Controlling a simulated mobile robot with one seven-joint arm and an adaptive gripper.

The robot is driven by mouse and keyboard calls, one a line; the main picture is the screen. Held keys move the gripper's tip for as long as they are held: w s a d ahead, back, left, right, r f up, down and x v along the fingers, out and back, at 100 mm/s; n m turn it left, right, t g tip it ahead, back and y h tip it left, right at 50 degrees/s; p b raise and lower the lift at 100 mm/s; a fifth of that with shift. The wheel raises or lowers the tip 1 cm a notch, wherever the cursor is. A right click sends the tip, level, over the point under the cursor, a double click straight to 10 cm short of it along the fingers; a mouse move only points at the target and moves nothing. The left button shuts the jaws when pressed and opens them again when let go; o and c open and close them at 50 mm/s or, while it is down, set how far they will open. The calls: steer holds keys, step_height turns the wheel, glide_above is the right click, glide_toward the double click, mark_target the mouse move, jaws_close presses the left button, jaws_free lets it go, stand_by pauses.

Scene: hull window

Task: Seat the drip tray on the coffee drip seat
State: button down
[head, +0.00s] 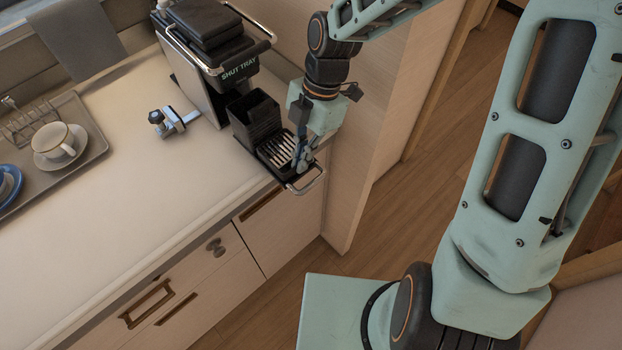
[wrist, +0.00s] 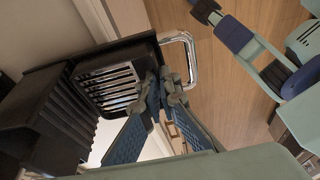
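The drip tray (head: 277,148) is black with a pale slatted grille and a chrome loop handle. It lies at the counter's front corner with the handle jutting past the edge. In the wrist view the drip tray (wrist: 112,86) fills the upper left. My gripper (head: 298,165) points down at its front edge, beside the handle. In the wrist view my gripper (wrist: 160,84) has its blue-grey fingers drawn together at the tray's front edge by the handle's foot; they hide the exact contact. The coffee machine (head: 205,85), labelled "SHUT TRAY", stands behind. The drip seat cannot be made out.
A black ribbed box (head: 254,117) stands directly behind the grille. A metal clamp-like fitting (head: 174,121) is left of the machine. A serving tray (head: 92,130) with a cup (head: 58,141) and rack lies further left. A wooden panel (head: 375,110) rises close to the right. The middle counter is clear.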

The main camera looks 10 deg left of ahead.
steer(key=shift+f, duration=0.45)
stand_by(0.4)
stand_by(0.9)
steer(key=c, duration=2.3)
jaws_free()
steer(key=shift+r, duration=0.25)
steer(key=shift+p+v, duration=1.6)
steer(key=shift+p, duration=0.25)
steer(key=shift+o, duration=0.5)
steer(key=shift+f, duration=0.1)
